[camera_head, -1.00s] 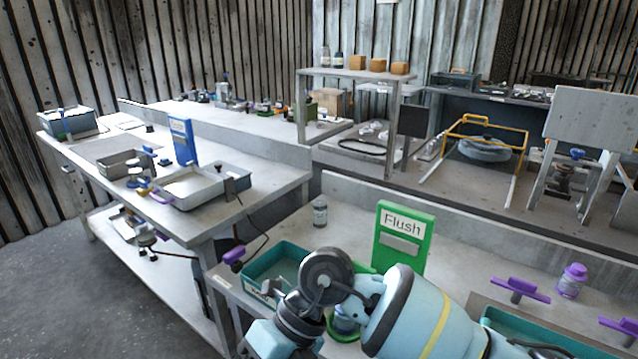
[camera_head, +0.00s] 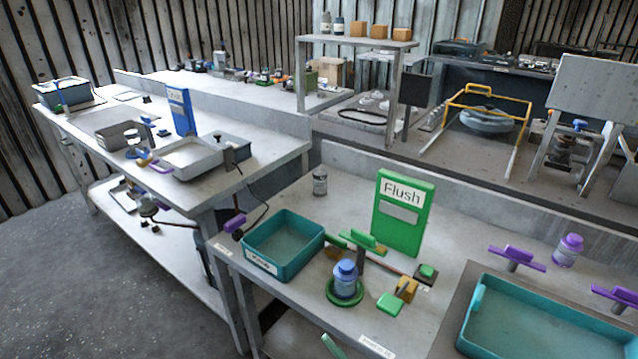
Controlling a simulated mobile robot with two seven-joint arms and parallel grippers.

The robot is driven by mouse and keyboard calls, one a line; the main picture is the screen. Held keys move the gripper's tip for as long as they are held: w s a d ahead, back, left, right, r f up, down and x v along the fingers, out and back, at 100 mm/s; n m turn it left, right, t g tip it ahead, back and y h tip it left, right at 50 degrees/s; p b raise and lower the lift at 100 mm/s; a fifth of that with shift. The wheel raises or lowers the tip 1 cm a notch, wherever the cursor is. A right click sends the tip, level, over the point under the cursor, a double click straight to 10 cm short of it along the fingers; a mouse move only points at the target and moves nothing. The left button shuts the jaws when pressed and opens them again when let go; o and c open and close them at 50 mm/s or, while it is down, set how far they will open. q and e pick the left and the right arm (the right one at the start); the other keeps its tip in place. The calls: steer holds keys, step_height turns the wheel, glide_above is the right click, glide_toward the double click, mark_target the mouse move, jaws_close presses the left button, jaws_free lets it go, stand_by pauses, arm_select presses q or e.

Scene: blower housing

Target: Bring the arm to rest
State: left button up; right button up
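Neither of my grippers shows in the head view, and no part of my arms is in the picture. The near bench (camera_head: 345,211) is unobstructed to view. On it a blue-capped bottle (camera_head: 345,280) stands upright in a green ring (camera_head: 345,297). A green Flush sign (camera_head: 403,212) stands behind it. A small teal tray (camera_head: 284,247) sits to the left and looks empty. A green T-handle (camera_head: 362,243) stands between the tray and the sign.
A large teal tray (camera_head: 540,325) lies at the lower right, with purple handles (camera_head: 517,258) behind it. A purple-capped bottle (camera_head: 567,250) and a grey bottle (camera_head: 320,181) stand near the bench's back. The left bench (camera_head: 262,182) holds grey trays and a blue sign (camera_head: 180,111).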

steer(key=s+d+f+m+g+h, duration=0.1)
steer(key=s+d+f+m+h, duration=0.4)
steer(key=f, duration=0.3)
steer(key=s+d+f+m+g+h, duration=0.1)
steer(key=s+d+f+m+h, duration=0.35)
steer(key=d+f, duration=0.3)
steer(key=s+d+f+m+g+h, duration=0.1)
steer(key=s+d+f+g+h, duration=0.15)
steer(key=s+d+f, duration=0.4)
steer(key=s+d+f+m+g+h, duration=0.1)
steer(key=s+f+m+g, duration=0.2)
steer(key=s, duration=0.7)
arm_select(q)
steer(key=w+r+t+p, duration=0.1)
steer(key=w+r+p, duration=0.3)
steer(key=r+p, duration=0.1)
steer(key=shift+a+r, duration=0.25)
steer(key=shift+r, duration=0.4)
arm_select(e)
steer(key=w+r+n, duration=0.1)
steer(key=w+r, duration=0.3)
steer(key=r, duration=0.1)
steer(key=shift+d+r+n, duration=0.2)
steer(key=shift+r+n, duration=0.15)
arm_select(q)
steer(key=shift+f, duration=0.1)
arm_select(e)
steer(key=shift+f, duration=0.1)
